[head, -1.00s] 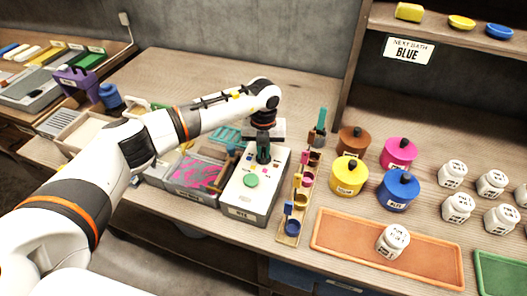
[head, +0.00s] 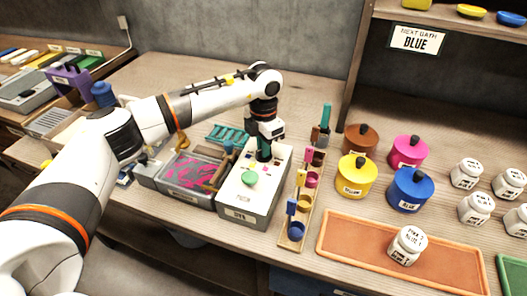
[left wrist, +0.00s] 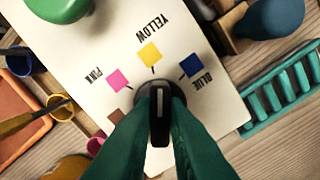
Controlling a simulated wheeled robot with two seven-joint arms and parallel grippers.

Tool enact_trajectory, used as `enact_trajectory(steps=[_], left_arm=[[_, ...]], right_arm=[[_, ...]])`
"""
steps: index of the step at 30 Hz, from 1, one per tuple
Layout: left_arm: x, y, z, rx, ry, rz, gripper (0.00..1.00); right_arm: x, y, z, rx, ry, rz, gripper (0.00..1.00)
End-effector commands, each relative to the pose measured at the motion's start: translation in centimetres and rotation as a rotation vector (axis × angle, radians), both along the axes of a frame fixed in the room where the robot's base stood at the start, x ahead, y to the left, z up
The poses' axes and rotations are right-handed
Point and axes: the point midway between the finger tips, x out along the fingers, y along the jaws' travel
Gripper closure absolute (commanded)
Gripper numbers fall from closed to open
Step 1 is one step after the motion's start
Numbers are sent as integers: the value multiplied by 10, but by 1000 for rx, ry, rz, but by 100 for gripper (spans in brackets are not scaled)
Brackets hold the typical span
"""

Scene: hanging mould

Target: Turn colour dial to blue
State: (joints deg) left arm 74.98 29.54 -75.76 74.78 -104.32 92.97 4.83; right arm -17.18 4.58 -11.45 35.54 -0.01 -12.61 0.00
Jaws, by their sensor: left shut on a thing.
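The dye box (head: 233,198) is pale with a grey front and stands on the bench. Its colour dial (left wrist: 159,112) is a black knob with a white pointer line, seen in the left wrist view. Around it are a pink swatch (left wrist: 117,78), a yellow swatch (left wrist: 149,54) and a blue swatch (left wrist: 191,65), with a brown one partly covered. The pointer line points up the picture, between yellow and blue and nearer yellow. My left gripper (head: 263,153) has green fingers, shut on the dial from both sides. My right gripper is not in view.
A green button (head: 249,178) is on the box top. A wooden rack of small cups (head: 297,231) stands right of the box, a tray with pink pieces (head: 190,172) left. Lidded pots, including a blue one (head: 410,190), stand further right. A sign (head: 418,40) reads "NEXT BATH BLUE".

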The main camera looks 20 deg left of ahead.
Motion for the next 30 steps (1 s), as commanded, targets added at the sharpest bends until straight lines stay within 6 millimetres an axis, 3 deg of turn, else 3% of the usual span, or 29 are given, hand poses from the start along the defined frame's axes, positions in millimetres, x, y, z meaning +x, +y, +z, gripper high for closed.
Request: enact_trajectory(steps=[15, 30], left_arm=[[2, 0, 0, -1, -6, -458, 100], [2, 0, 2, -2, -6, -674, 100]], right_arm=[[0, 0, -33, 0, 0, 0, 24], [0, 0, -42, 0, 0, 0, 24]])
